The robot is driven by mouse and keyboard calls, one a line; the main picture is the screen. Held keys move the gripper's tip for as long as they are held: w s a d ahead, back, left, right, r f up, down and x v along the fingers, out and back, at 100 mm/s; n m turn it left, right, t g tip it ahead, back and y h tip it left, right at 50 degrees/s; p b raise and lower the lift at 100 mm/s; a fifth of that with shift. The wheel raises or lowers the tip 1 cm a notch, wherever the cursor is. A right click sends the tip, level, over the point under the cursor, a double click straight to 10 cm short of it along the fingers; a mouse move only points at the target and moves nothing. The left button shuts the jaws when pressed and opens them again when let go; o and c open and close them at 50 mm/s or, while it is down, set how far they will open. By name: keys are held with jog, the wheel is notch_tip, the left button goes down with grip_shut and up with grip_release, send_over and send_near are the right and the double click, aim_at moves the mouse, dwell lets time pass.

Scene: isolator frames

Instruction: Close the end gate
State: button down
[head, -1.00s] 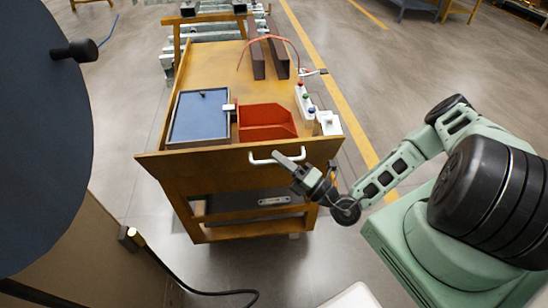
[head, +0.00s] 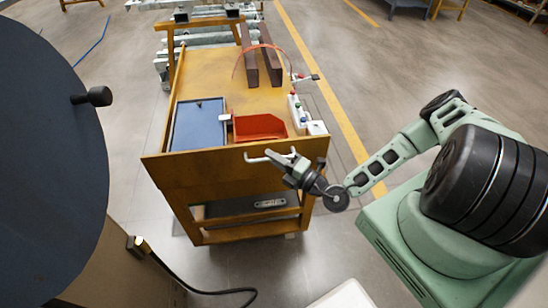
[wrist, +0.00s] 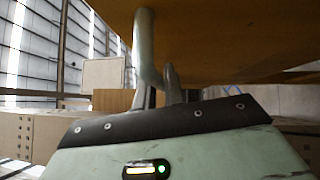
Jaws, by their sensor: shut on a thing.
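The end gate (head: 200,172) is the wooden panel across the near end of the cart, nearly upright in the head view; I cannot tell whether it sits flush. A pale handle (head: 257,158) is fixed near its top edge. My gripper (head: 281,158) is shut on the handle, at its right part. In the wrist view the gate's brown underside or face (wrist: 235,45) fills the top, and the handle (wrist: 146,45) runs down to my gripper's fingers (wrist: 158,90). The fingertips partly hide the handle.
The wooden cart (head: 205,85) carries a blue-lidded box (head: 198,125), a red bin (head: 258,127), a white button box (head: 300,112) and dark beams (head: 270,62). A dark round panel (head: 45,150) stands at the left. A black cable (head: 205,291) lies on the floor.

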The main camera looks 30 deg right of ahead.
jog(key=shift+w+r, duration=0.1)
jog(key=c, duration=1.8)
grip_release()
jog(key=shift+o, duration=0.2)
jog(key=b+v, duration=0.2)
jog(key=v, duration=1.5)
jog(key=shift+s, duration=0.25)
